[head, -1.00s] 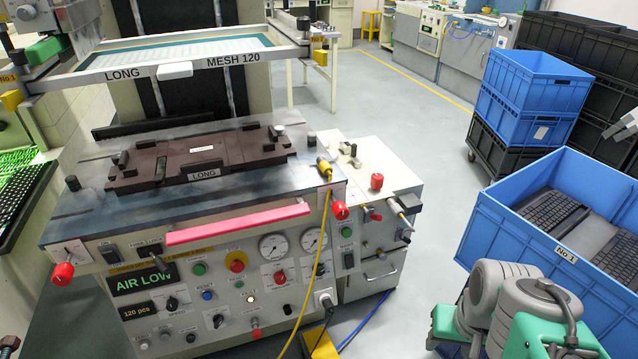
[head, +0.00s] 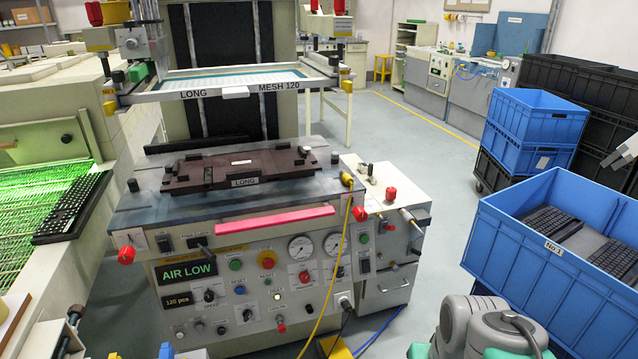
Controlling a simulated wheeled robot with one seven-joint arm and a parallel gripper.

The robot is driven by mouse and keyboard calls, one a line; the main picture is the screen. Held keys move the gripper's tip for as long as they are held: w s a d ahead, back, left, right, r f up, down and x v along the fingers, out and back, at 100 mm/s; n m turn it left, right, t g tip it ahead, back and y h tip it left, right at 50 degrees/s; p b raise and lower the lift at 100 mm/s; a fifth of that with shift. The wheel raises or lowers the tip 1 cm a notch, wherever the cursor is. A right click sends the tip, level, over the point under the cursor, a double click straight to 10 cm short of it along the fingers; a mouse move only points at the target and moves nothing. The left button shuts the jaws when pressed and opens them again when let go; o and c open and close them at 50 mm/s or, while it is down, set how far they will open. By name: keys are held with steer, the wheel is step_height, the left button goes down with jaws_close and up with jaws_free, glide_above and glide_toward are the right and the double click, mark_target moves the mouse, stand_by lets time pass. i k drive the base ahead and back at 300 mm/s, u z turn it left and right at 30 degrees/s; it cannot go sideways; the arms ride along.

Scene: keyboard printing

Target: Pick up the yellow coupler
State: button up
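The yellow coupler (head: 347,181) is small and sits at the right front corner of the printing machine's top. A yellow hose (head: 341,258) hangs from it down the machine's front to the floor. Nothing of mine is near it. My gripper's fingers do not show. Grey rounded links of my arm are at the bottom right, and a pale part cut off by the right edge may also be mine.
The printing machine's panel (head: 241,297) has gauges, knobs and an AIR LOW display. A white side cabinet (head: 388,290) with red-capped valves stands at its right.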

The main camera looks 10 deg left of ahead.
mark_target(348, 179)
steer(key=u, duration=0.35)
steer(key=i, duration=1)
steer(key=u, duration=0.05)
steer(key=k, duration=1.1)
steer(key=z, duration=0.95)
steer(key=i, duration=1.1)
steer(key=u, duration=0.85)
